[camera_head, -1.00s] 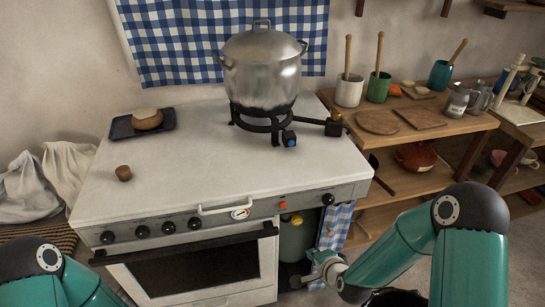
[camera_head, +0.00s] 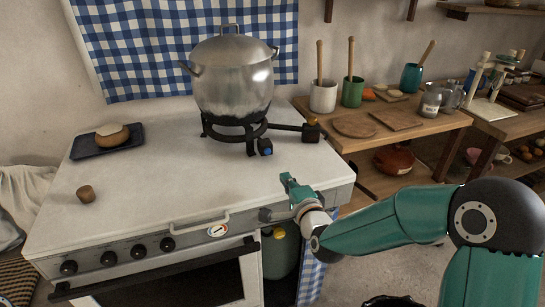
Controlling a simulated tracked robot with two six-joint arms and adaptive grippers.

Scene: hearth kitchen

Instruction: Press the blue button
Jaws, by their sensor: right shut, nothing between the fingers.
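The blue button (camera_head: 267,152) is a small round knob on the front of a black box under the gas burner (camera_head: 238,133). The burner stands on the white stove top and carries a large steel pot (camera_head: 233,78). My right gripper (camera_head: 288,183) is shut and empty. It is over the front right edge of the stove top, in front of and slightly right of the button, apart from it. My left gripper is not in view.
A dark tray (camera_head: 88,149) with bread and a small wooden piece (camera_head: 86,194) lie on the left. The stove top (camera_head: 170,165) in front of the pot is clear.

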